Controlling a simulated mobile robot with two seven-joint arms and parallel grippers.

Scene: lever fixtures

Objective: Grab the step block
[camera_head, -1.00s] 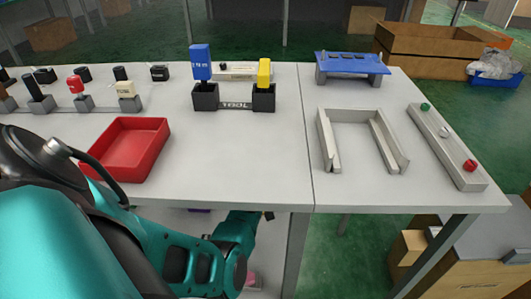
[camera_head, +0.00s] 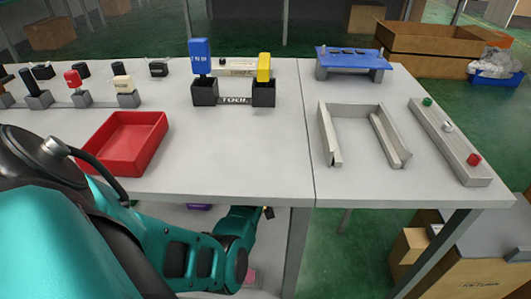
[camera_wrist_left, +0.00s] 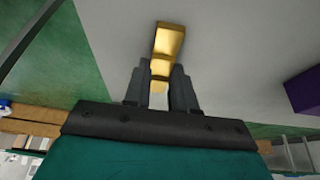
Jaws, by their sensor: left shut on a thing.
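The step block (camera_wrist_left: 168,40) is a gold-yellow stepped piece in the left wrist view. My left gripper (camera_wrist_left: 158,88) is shut on its near end, and the block sticks out beyond the fingertips against a pale grey surface. Whether the block touches that surface cannot be told. In the head view my teal left arm reaches from the lower left to below the table's front edge. My left fingers and the block cannot be made out there. My right gripper is in neither view.
A purple block (camera_wrist_left: 305,90) lies to the right in the wrist view. The white tabletop (camera_head: 255,150) overhangs the arm. On it stand a red tray (camera_head: 125,143), a tool holder (camera_head: 235,99), a grey U-shaped fixture (camera_head: 352,112) and a blue rack (camera_head: 352,58).

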